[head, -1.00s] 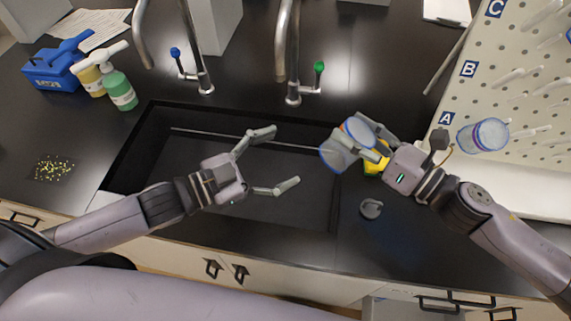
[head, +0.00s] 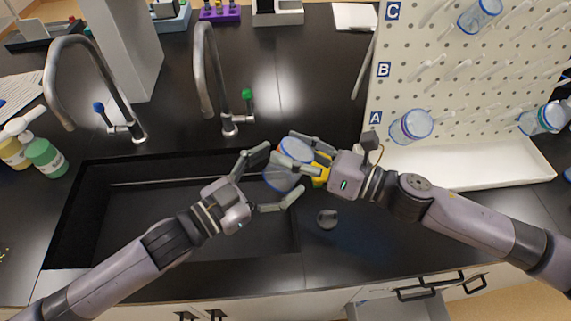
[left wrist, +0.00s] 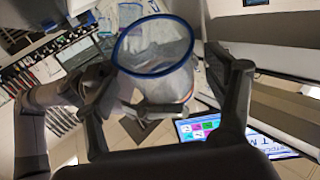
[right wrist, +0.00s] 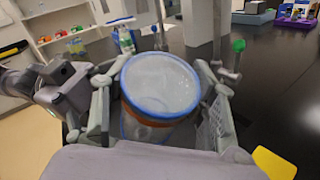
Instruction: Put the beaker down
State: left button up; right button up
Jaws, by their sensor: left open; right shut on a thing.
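The beaker (head: 284,179) is clear with a blue rim and is tilted over the right edge of the sink (head: 150,255). My right gripper (head: 302,157) is shut on it from the right. The right wrist view shows the beaker (right wrist: 158,88) between the fingers, its mouth facing the camera and an orange-brown band below the rim. My left gripper (head: 276,175) is open, with its fingers on either side of the beaker's left part. In the left wrist view the beaker (left wrist: 155,60) lies between the open fingers; whether they touch it is unclear.
Two taps, one with a blue knob (head: 98,107) and one with a green knob (head: 247,95), stand behind the sink. A pegboard (head: 460,80) holding beakers stands at right.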

pick_arm(q)
jog(key=shift+x, duration=1.2)
jog(key=shift+c, duration=0.2)
jog(key=shift+s, duration=0.1)
jog(key=c, duration=1.1)
jog(key=shift+c, duration=0.4)
pick_arm(e)
jog(key=o, duration=1.2)
